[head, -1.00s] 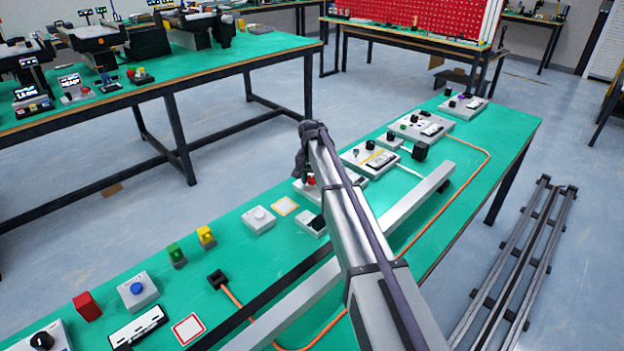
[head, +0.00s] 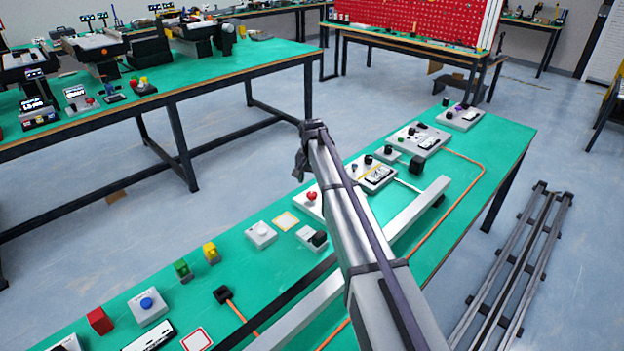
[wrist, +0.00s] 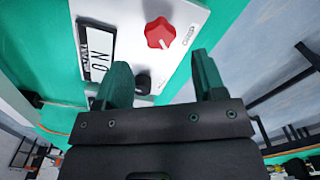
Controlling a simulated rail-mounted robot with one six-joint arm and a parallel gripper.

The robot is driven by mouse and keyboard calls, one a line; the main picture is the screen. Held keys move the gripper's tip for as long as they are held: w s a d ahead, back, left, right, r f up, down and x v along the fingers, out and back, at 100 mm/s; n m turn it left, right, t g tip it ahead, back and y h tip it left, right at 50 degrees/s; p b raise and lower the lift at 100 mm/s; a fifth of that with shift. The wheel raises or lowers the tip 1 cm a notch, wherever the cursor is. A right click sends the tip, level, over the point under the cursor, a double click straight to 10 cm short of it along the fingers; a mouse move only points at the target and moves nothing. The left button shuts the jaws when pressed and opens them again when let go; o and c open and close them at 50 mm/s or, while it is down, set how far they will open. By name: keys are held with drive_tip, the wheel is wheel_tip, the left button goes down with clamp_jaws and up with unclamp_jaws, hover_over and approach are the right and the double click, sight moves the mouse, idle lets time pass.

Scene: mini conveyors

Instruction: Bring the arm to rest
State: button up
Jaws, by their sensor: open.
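My gripper (wrist: 160,85) is open and empty in the wrist view, its two dark green fingers spread apart. Beyond the fingers, a white control box (wrist: 190,18) carries a red knob (wrist: 160,33), a small display (wrist: 97,52) and a black knob (wrist: 141,84) partly behind the left finger. In the head view my arm reaches away over the green bench (head: 235,258). Its wrist end is raised near the bench's far edge, and the fingers are too small to read there. The red knob (head: 311,197) shows just below the wrist end.
Several control boxes line the bench, including one with a blue button (head: 147,304). A grey rail (head: 415,213) runs along it, with an orange cable (head: 470,204). A second bench with mini conveyors (head: 95,48) stands at the back left. Open floor (head: 240,165) lies between the benches.

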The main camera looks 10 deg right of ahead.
wheel_tip(320, 180, up, 4)
drive_tip(key=shift+r+p, duration=0.1)
drive_tip(key=shift+p, duration=1)
drive_tip(key=s+r+n+p, duration=0.2)
drive_tip(key=s+n, duration=0.3)
drive_tip(key=s, duration=3.1)
drive_tip(key=shift+s+r+p, duration=0.3)
drive_tip(key=shift+s+p, duration=0.05)
